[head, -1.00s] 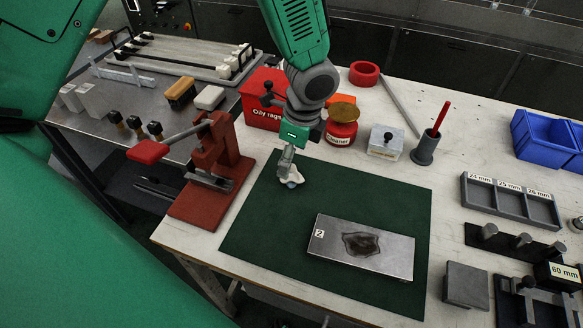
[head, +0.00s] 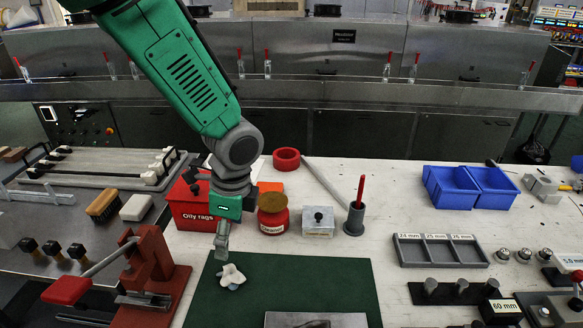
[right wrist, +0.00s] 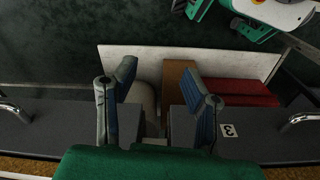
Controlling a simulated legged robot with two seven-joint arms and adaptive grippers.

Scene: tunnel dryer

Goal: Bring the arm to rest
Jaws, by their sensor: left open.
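My left arm comes in from the upper left in the head view. Its gripper (head: 222,256) points down over the back left corner of the green mat (head: 300,277). The gripper is open. A crumpled white rag (head: 231,277) is on the mat just below its fingertips; I cannot tell whether they touch. A metal plate (head: 285,320) with a dark stain shows only partly at the bottom edge. In the right wrist view my right gripper (right wrist: 158,85) has its two blue-padded fingers apart with nothing visibly held between them.
A red oily rags bin (head: 192,212), a red cleaner can (head: 273,218) and a grey-white box (head: 318,222) stand behind the mat. A red lever press (head: 150,265) is at left. Blue bins (head: 485,188) and a grey size tray (head: 440,250) are at right.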

